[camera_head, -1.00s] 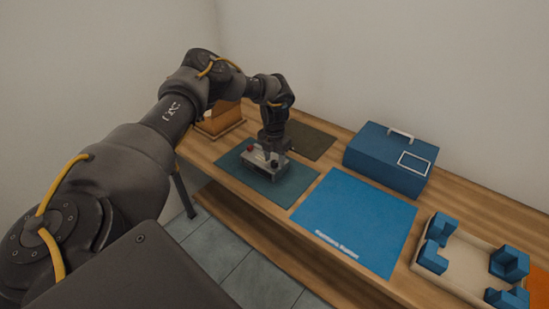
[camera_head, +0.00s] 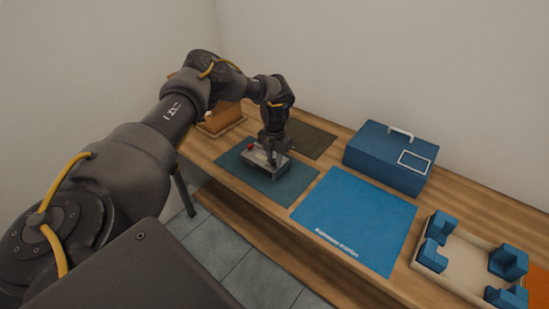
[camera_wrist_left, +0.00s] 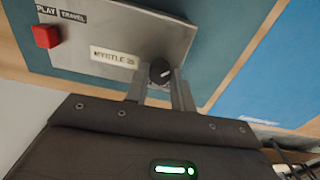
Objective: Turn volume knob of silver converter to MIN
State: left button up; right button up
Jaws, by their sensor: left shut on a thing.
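The silver converter (camera_head: 264,164) sits on a dark teal mat (camera_head: 292,186) on the wooden table. In the left wrist view its top panel (camera_wrist_left: 120,30) shows a red square button (camera_wrist_left: 46,36), a label reading PLAY TRAVEL and a plate that seems to read MYRTLE. A black round knob (camera_wrist_left: 160,70) with a pale pointer line is at its edge. My left gripper (camera_wrist_left: 163,82) is shut on the knob, one finger on each side. In the head view my left gripper (camera_head: 272,158) comes down on the converter and hides the knob. My right gripper does not show.
A bright blue mat (camera_head: 355,220) lies to the right of the teal mat. A blue box with a handle (camera_head: 385,160) stands behind it. A beige tray with blue corner blocks (camera_head: 465,262) is at the right. An orange-brown box (camera_head: 220,118) stands behind my left arm.

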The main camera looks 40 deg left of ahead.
pick_arm(q)
jog(key=n+p, duration=0.1)
jog(key=n, duration=0.2)
jog(key=shift+r, duration=0.1)
jog(key=n+p, duration=0.1)
jog(key=n, duration=0.4)
jog(key=shift+p, duration=0.4)
jog(key=n+p, duration=0.1)
jog(key=n, duration=0.3)
jog(key=shift+n, duration=0.3)
jog(key=n+p, duration=0.2)
jog(key=n, duration=0.2)
jog(key=n+p, duration=0.1)
jog(key=n, duration=0.3)
jog(key=n+p, duration=0.2)
jog(key=n, duration=0.2)
jog(key=shift+n, duration=0.3)
jog(key=n+p, duration=0.2)
jog(key=n, duration=0.2)
jog(key=shift+n+p, duration=0.65)
jog(key=shift+n, duration=1.15)
